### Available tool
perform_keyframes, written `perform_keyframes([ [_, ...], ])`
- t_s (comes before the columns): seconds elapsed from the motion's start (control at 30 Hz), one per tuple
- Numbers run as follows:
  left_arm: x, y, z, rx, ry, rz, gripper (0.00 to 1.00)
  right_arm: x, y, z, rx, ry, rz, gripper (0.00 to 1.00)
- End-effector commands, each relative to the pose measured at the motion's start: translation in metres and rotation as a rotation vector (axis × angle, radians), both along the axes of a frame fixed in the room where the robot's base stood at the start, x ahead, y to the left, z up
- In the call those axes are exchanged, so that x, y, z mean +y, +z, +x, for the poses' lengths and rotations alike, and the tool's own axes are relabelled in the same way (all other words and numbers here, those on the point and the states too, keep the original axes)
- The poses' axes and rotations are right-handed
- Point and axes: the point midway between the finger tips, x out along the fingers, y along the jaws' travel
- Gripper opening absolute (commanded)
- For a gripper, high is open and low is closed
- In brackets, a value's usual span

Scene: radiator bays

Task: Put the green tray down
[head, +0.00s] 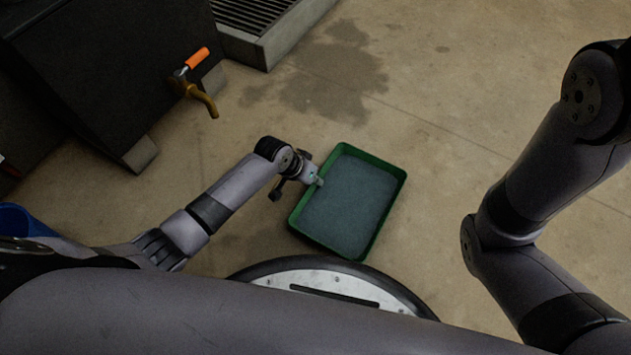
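The green tray (375,235) is a shallow rectangular tray with a blue-grey inside, in the middle of the head view just beyond my base. My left gripper (316,180) is at the tray's left rim, with its fingertips over the rim, and looks shut on it. The fingers are small and partly hidden by the wrist. The tray looks roughly level; I cannot tell whether its underside touches the floor. My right arm is on the right side of the view, but its gripper is out of the picture.
A dark cabinet (110,75) with an orange-handled brass tap (201,95) stands at the upper left. A floor grate (255,15) in a concrete frame is at the top. A blue container (22,221) shows at the left edge. The concrete floor (440,100) beyond the tray is clear, with dark stains.

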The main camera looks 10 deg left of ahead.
Motion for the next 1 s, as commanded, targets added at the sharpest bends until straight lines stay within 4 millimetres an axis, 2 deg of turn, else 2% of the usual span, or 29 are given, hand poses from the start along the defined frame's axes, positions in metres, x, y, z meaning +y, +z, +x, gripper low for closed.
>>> perform_keyframes([
  [0.37,-0.0023,0.001,0.0027,-0.007,0.002,-0.008,0.0,0.0001,0.0,-0.0003,-0.001,0.0,-0.001,0.41],
  [0.4,-0.0005,-0.0017,0.0008,-0.003,0.0,-0.002,0.05,0.0001,-0.0001,-0.0002,-0.001,0.0,-0.001,0.41],
  [0.7,-0.0004,-0.0016,0.0007,-0.002,0.0,-0.002,0.25,0.0001,-0.0002,-0.0002,-0.001,0.0,-0.001,0.41],
  [1.0,-0.0002,-0.0008,0.0007,-0.002,0.0,-0.002,0.25,0.0001,0.0001,0.0,0.0,0.0,-0.001,0.41],
])
